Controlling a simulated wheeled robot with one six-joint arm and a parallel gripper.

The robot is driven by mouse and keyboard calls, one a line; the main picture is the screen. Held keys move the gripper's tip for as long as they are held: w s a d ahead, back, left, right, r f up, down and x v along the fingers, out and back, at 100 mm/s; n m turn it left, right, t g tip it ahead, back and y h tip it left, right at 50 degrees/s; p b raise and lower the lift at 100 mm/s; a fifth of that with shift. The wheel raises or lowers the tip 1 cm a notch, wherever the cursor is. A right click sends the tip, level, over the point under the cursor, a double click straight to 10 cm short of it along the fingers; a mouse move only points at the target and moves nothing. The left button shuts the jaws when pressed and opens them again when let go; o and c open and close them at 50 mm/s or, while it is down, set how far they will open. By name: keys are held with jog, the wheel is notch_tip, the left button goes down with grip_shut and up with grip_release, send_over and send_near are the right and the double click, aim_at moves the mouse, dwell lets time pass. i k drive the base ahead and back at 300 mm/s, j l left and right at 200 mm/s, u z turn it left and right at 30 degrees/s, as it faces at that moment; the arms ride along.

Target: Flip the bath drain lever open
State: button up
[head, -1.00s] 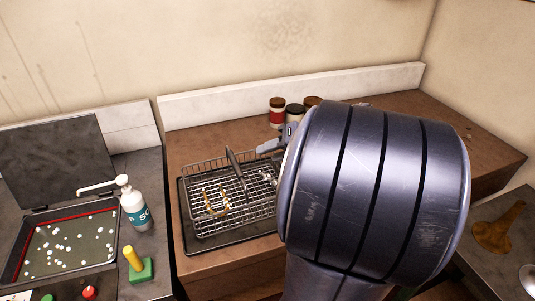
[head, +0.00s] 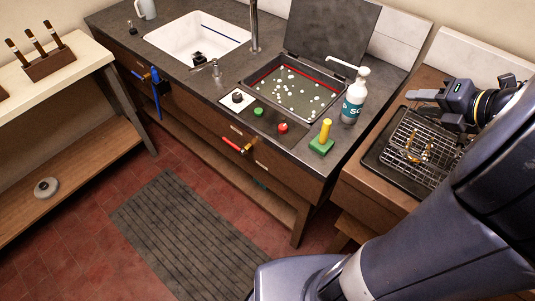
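The bath (head: 292,92) is a sunken tray with a red rim line, greenish liquid and white bubbles, its dark lid (head: 332,35) standing open behind it. A red lever (head: 233,145) with a brass-coloured end sits on the cabinet front below the bath, sloping down to the right. It looks like the drain lever, but I see no label. My gripper (head: 418,100) is far to the right of it, above the back of the wire rack, pointing left. It appears empty; its finger gap is too small to judge.
A blue lever (head: 157,85) hangs under the sink (head: 197,38). A white pump bottle (head: 354,97) and a yellow-handled green block (head: 321,146) stand beside the bath. The wire rack (head: 395,150) holds a brass piece. The floor mat (head: 185,240) is clear.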

aim_at(242, 152)
jog(key=u, duration=0.65)
jog(key=i+j+u, duration=0.15)
jog(key=i, duration=0.3)
jog(key=i+j+u, duration=0.15)
jog(key=i+j, duration=0.2)
jog(key=i, duration=0.05)
